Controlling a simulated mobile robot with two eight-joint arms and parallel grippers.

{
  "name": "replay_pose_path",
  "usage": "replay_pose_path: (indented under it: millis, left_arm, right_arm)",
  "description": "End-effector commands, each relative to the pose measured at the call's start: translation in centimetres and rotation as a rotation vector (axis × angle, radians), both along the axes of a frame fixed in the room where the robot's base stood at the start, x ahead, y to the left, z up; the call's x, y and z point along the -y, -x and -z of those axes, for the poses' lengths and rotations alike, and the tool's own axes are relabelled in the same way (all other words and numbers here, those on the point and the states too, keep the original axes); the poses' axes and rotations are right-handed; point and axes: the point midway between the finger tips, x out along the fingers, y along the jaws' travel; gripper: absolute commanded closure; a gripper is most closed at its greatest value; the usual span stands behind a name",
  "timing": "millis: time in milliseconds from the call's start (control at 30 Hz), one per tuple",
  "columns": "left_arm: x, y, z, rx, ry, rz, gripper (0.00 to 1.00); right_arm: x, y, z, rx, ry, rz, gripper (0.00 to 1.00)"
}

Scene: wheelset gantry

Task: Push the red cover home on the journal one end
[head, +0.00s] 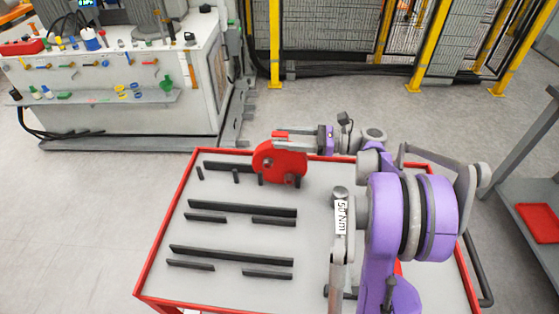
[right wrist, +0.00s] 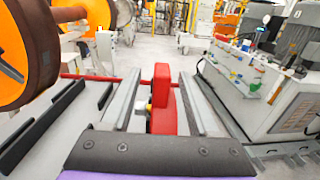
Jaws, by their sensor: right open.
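The red cover (head: 283,165) is a rounded red piece standing upright on the cart's top, near its far edge. My right gripper (head: 290,139) is at the upper part of the cover. In the right wrist view the two grey fingers are spread apart, and the red cover (right wrist: 163,95) stands between them with gaps showing on both sides. I cannot tell which journal end this is. My left gripper is not in view.
The red-edged cart (head: 172,235) carries several black strips (head: 242,208) on its grey top. A white workbench (head: 120,85) with tools stands at back left. Yellow-posted fencing (head: 340,40) is at the back. Grey floor is clear left of the cart.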

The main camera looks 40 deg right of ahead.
Motion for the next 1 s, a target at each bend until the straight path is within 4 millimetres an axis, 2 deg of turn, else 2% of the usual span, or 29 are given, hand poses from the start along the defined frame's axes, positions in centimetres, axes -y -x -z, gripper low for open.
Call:
replay_pose_path:
  millis: [300, 600, 900, 933, 1000]
  left_arm:
    - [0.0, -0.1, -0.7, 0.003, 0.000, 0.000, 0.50]
    - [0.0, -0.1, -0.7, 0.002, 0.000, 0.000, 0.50]
    - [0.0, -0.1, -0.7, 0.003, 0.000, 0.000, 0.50]
    - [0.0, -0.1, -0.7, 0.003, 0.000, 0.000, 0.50]
    - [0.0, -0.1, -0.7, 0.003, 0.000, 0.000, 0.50]
  right_arm:
    - [-3.0, -3.2, -0.1, 0.001, 0.001, -0.002, 0.40]
    - [-3.3, -3.5, -0.1, 0.000, 0.001, 0.000, 0.42]
    - [-3.3, -3.5, -0.1, 0.000, 0.001, 0.000, 0.96]
    - [-3.3, -3.5, -0.1, 0.000, 0.001, 0.000, 1.00]
    - [-3.3, -3.5, -0.1, 0.000, 0.001, 0.000, 1.00]
